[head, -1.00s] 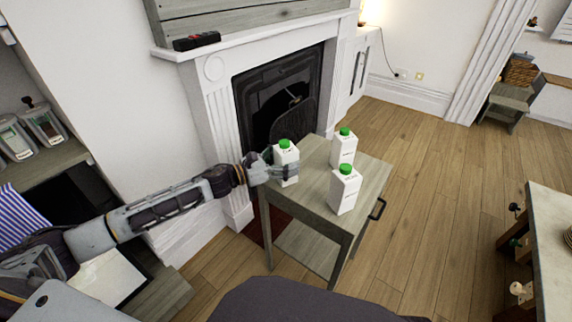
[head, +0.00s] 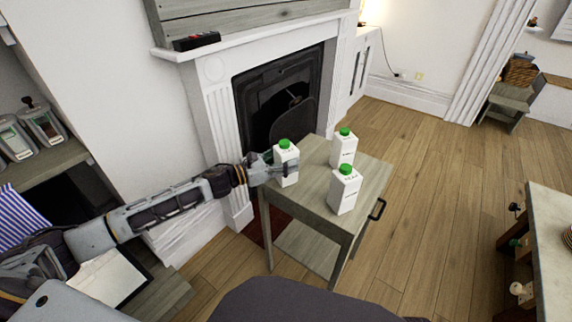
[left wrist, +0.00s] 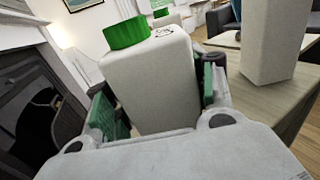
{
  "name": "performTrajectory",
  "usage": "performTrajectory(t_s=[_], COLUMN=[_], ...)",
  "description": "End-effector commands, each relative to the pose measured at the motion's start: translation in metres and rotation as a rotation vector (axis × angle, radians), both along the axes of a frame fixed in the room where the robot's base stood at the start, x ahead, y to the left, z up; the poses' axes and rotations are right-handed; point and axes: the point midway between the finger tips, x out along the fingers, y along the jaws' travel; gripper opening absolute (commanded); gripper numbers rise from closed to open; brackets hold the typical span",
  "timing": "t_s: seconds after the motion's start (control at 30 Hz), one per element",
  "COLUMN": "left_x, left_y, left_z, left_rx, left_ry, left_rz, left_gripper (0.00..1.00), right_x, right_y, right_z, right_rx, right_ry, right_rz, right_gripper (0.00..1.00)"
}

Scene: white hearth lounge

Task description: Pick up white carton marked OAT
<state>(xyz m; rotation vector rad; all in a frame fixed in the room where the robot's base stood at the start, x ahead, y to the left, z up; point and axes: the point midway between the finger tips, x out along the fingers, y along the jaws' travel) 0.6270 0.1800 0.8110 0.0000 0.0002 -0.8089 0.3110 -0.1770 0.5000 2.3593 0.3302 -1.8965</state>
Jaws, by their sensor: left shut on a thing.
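My left gripper (head: 273,164) is shut on a white carton (head: 287,167) with a green cap at the left end of the small grey wooden table (head: 297,195). In the left wrist view the same carton (left wrist: 150,85) stands between the two green-padded fingers; its marking is too small to read. I cannot tell whether its base is clear of the tabletop. Two similar white cartons with green caps stand upright on the table, one at the back (head: 343,151) and one at the front right (head: 344,193). Their lettering is not legible. My right gripper is not in view.
A white fireplace (head: 215,110) with a dark opening stands behind the table. A dark handle (head: 377,209) juts from the table's right side. Wooden floor is clear to the right, up to a pale-topped counter (head: 552,250).

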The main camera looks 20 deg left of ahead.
Motion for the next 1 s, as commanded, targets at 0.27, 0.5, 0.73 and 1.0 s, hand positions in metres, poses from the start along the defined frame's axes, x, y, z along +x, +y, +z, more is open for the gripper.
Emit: performTrajectory(t_s=[0.27, 0.5, 0.73, 1.0], left_x=[0.000, 0.001, 0.001, 0.000], left_y=[0.000, 0.000, 0.000, 0.000], left_z=[0.003, 0.020, 0.051, 0.087], left_rx=[-0.001, 0.000, 0.000, 0.001], left_ry=[-0.002, -0.004, -0.006, -0.004], left_rz=[0.000, 0.000, -0.001, -0.001], left_gripper=[0.14, 0.14, 0.14, 0.14], right_x=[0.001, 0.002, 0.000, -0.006], right_y=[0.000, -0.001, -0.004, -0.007], right_z=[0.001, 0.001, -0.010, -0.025], right_rx=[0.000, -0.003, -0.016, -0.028], right_ry=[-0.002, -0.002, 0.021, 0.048], right_rz=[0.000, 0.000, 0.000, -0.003], right_gripper=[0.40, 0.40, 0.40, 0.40])
